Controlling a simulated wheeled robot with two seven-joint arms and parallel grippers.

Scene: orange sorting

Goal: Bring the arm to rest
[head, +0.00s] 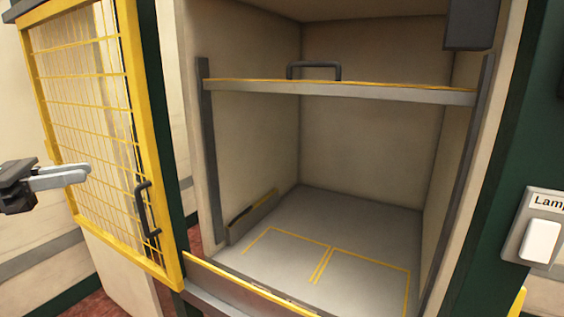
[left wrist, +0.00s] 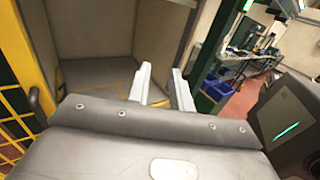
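My left gripper (head: 80,174) is at the left edge of the head view, in front of the yellow-framed mesh door. Its two pale fingers point right, towards the cabinet. In the left wrist view the fingers (left wrist: 161,70) stand apart with nothing between them, so it is open and empty. My right gripper is in neither view.
The mesh door (head: 172,230) with a dark handle (head: 146,208) stands open at the left of the cabinet. Inside are a shelf bar (head: 380,93) and an empty floor (head: 350,210) with yellow outlines. A lamp switch (head: 540,240) is at right. Blue bins (left wrist: 215,85) stand farther off.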

